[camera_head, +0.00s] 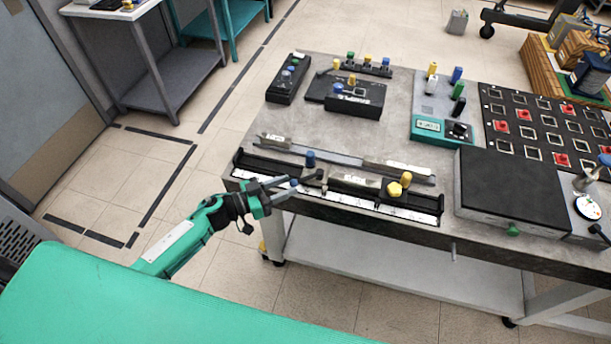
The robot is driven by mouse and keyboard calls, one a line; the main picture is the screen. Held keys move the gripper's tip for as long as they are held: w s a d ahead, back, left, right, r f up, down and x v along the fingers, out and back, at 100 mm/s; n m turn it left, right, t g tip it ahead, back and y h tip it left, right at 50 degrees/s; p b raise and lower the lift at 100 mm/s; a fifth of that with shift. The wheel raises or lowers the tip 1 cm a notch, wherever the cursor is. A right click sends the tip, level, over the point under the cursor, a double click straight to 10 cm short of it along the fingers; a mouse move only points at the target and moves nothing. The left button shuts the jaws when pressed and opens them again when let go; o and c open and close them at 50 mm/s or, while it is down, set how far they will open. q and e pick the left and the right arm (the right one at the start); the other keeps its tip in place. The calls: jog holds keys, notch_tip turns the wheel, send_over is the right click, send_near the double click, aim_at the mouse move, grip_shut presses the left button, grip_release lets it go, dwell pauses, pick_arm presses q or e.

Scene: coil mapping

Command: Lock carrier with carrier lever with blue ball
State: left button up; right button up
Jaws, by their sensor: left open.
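My left gripper (303,182) is open at the front edge of the table. Its two dark fingers point right, over the left part of a long black rail with a white scale strip (348,200). A small blue ball (294,182) shows between the fingers, apparently the ball of the carrier lever. The lever under it is mostly hidden by the fingers, and I cannot tell whether they touch it. A blue knob (310,159) stands just behind the fingers. A yellow knob (406,179) stands farther right on the rail. My right gripper is not in view.
A black box (513,187) stands right of the rail. Black modules with coloured knobs (355,97), a teal meter unit (442,131) and a black panel with red blocks (545,120) stand behind. The grey tabletop (240,150) has free room at its left.

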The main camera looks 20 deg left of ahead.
aim_at(298, 181)
pick_arm(q)
jog(key=p+x, duration=0.1)
jog(key=x, duration=0.5)
jog(key=shift+w+d, duration=0.15)
jog(key=shift+d, duration=0.05)
grip_shut()
